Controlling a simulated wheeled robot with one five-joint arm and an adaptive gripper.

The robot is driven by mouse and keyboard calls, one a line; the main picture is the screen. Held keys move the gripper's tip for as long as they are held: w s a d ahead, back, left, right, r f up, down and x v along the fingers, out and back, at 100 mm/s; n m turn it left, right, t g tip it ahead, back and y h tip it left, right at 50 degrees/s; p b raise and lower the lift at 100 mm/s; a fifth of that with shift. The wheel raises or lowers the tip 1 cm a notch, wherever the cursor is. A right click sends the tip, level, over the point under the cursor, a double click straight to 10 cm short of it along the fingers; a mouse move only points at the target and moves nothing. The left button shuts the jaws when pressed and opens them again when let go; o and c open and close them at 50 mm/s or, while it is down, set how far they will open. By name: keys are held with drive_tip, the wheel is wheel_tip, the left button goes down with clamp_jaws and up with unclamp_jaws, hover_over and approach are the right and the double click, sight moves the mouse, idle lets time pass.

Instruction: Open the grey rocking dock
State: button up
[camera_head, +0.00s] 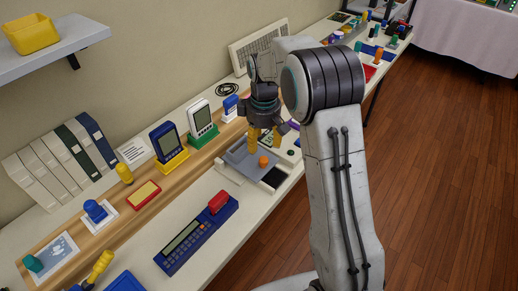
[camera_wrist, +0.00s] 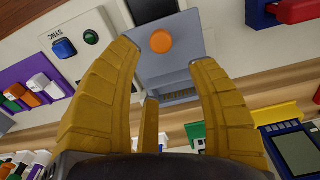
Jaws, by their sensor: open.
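The grey rocking dock (camera_head: 240,162) is a flat grey plate with an orange knob (camera_head: 263,161) on top, set on the white table. A dark patch shows beside its front right edge. In the wrist view, the dock (camera_wrist: 190,48) appears between the fingers, with the round orange knob (camera_wrist: 161,41) near the upper middle. My gripper (camera_head: 262,143) has yellow fingers pointing down over the back of the dock. The fingers are open and spread with nothing between them; it also shows in the wrist view (camera_wrist: 165,55). I cannot tell whether the fingertips touch the dock.
A green-based handheld (camera_head: 203,122) and a yellow-based handheld (camera_head: 167,144) stand on the wooden strip to the left. A blue device with a red block (camera_head: 219,202) lies in front. A white panel with green and blue buttons (camera_wrist: 75,43) is beside the dock.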

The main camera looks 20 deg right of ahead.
sight(263, 159)
drive_tip(key=shift+s+r+n, duration=0.1)
drive_tip(key=shift+s+n, duration=0.3)
drive_tip(key=shift+n, duration=0.9)
drive_tip(key=shift+f, duration=0.25)
drive_tip(key=shift+f+p, duration=0.45)
drive_tip(key=shift+f, duration=3)
clamp_jaws()
